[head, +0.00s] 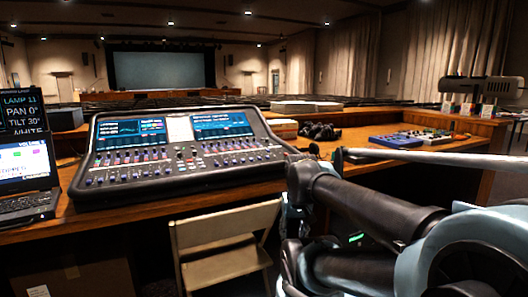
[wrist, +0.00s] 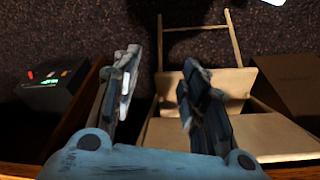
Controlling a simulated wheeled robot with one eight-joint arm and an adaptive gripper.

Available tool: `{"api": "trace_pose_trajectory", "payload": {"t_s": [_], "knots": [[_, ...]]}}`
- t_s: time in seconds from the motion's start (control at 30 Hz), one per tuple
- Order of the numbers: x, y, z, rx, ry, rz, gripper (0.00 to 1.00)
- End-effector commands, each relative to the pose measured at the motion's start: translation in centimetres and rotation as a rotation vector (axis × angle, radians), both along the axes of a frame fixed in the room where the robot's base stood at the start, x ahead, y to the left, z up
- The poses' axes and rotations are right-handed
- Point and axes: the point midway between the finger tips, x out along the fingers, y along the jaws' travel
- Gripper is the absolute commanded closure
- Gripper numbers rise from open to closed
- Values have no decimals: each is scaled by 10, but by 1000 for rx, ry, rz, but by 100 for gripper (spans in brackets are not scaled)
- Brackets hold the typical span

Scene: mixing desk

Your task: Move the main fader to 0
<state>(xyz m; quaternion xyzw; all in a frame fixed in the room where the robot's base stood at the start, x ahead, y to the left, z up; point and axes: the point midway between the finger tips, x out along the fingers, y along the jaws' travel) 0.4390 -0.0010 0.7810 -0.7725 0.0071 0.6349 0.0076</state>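The mixing desk (head: 190,183) stands on the wooden table left of centre in the head view, with two lit screens and rows of small faders. I cannot tell which fader is the main one, or its setting. My arm fills the right of the head view, and I cannot make out the fingertips there.
A folding chair (head: 228,243) stands before the table, also in the wrist view (wrist: 202,80). A laptop (head: 22,180) is left of the desk. Headphones (head: 320,131) and a blue device (head: 396,141) lie right. A dark box (wrist: 50,90) with small lights shows at left.

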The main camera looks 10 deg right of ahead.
Motion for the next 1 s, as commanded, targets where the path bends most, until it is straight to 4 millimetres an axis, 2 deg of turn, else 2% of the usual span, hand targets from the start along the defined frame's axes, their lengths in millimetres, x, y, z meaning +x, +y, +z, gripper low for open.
{"api": "trace_pose_trajectory", "payload": {"t_s": [0.2,0.5,0.8,1.0], "knots": [[49,-3,68,33,13,-158,60],[126,-11,156,82,33,-405,60],[208,-24,229,126,53,-651,60],[264,-35,269,152,67,-816,60]]}}
